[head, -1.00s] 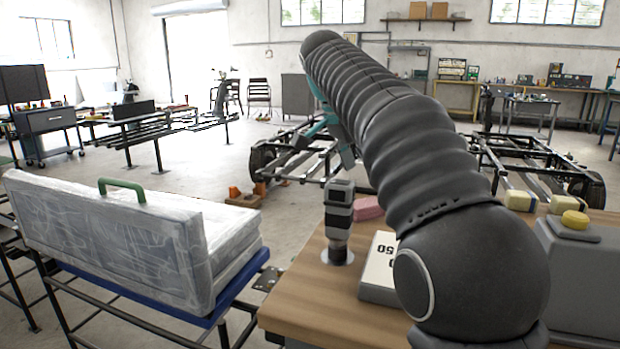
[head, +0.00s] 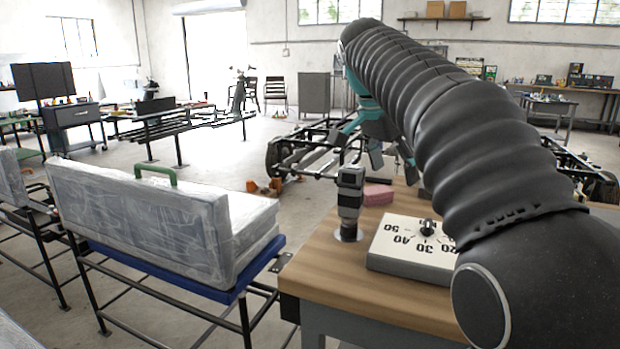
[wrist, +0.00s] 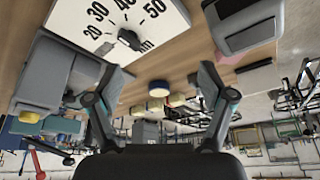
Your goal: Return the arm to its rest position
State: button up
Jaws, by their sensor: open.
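My arm, covered in dark ribbed sleeving, rises from the lower right of the head view and reaches up and away over the wooden table (head: 340,290). My gripper (head: 390,155) hangs at its far end, partly hidden behind the arm. In the wrist view my gripper (wrist: 158,90) shows two fingers spread apart with nothing between them. A white dial panel (head: 390,255) with a black knob (head: 428,228) lies on the table beneath the arm. The dial panel also shows at the top of the wrist view (wrist: 85,22), apart from the fingers.
A grey and black device (head: 349,200) stands upright on the table, with a pink block (head: 378,195) beside it. Metal frames stand behind the table. Open floor lies between.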

jog(key=s+d+n+y, duration=0.1)
jog(key=s+n, duration=0.4)
jog(key=s, duration=0.5)
jog(key=s+f+n+t+y, duration=0.2)
jog(key=s+f+n, duration=0.4)
jog(key=s+f, duration=0.75)
notch_tip(320, 180, down, 10)
jog(key=s+t, duration=0.1)
jog(key=s, duration=0.1)
jog(key=shift+s+n+y, duration=0.35)
jog(key=shift+n+y, duration=0.05)
